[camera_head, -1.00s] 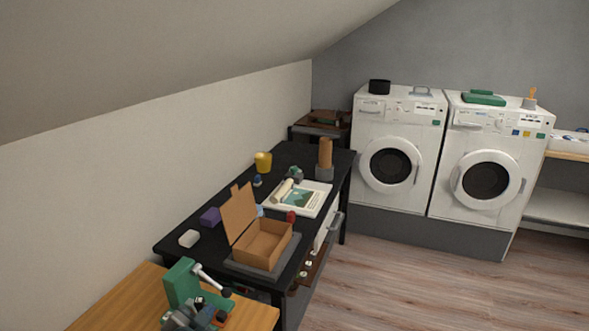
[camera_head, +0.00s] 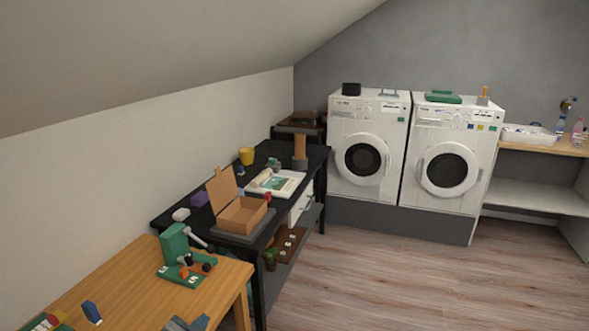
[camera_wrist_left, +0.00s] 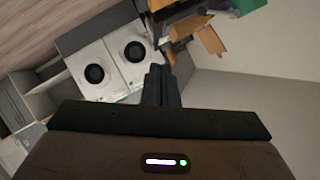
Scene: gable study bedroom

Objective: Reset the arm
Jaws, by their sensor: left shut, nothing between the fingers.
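The wrist is tilted, so the room appears turned over there. My right gripper is in neither view.
A green press-like device (camera_head: 175,245) stands on the wooden table, with a small blue object (camera_head: 92,312) nearer. Behind it, a black table (camera_head: 222,243) bears an open cardboard box (camera_head: 241,215). Two white washing machines (camera_head: 367,150) stand beyond. The wooden floor at right is clear.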

